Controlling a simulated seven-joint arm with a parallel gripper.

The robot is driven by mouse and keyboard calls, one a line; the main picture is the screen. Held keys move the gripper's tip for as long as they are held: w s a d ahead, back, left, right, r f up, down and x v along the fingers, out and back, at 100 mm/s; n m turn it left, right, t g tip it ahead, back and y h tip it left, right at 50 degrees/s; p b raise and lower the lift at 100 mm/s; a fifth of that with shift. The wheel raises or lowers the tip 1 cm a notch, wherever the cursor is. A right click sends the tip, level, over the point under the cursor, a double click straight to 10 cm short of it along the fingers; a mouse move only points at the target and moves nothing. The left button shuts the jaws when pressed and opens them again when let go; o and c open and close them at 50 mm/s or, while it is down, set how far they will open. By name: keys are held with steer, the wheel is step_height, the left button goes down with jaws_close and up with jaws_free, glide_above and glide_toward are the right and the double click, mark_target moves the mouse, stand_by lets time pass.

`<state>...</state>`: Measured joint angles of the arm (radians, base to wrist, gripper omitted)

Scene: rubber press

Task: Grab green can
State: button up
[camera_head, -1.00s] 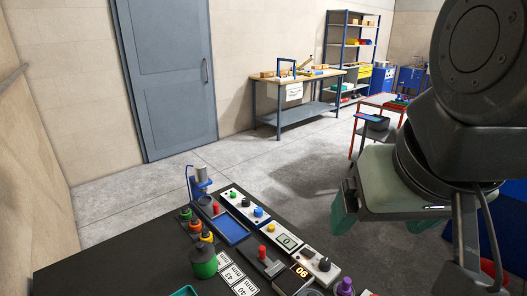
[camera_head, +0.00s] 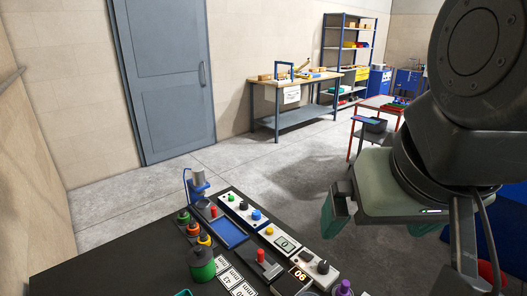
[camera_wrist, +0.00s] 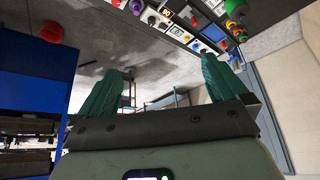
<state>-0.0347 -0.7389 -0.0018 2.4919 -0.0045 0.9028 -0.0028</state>
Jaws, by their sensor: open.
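The green can (camera_head: 201,266) stands upright near the front of the dark table in the head view. It has a dark top. In the wrist view, a green round thing (camera_wrist: 236,9) at the top right may be the can, but it is cut by the edge. My gripper (camera_head: 373,229) hangs to the right of the can and well apart from it. Its two teal fingers are spread with nothing between them; they also show in the wrist view.
Small coloured knobs (camera_head: 194,230) stand behind the can. Number cards (camera_head: 230,276), a blue tray (camera_head: 229,233), a control panel (camera_head: 240,210) and a red-handled lever (camera_head: 262,261) lie to its right. A workbench (camera_head: 296,82) stands far off. Floor shows below my gripper.

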steer(key=w+a+f+m+g+y, duration=0.2)
steer(key=w+a+f+g+y, duration=0.15)
steer(key=a, duration=0.35)
steer(key=w+a+f+m+g+y, duration=0.1)
steer(key=w+a+f+g+y, duration=0.2)
steer(key=w+a+f, duration=0.3)
steer(key=m+t+y, duration=0.4)
steer(key=m+y, duration=0.7)
steer(key=m, duration=0.5)
glide_above(211, 262)
steer(key=s+d, duration=0.1)
step_height(211, 262, down, 21)
steer(key=f, duration=0.3)
steer(key=f+m+t, duration=0.1)
steer(key=f, duration=0.2)
steer(key=f+m+t, duration=0.1)
steer(key=f, duration=0.2)
steer(key=shift+w+f+h, duration=0.2)
steer(key=shift+w+h, duration=0.05)
steer(key=shift+w, duration=0.15)
steer(key=x, duration=0.4)
steer(key=shift+w+a, duration=0.15)
steer(key=shift+a, duration=0.25)
steer(key=shift+c, duration=0.5)
steer(key=c, duration=1)
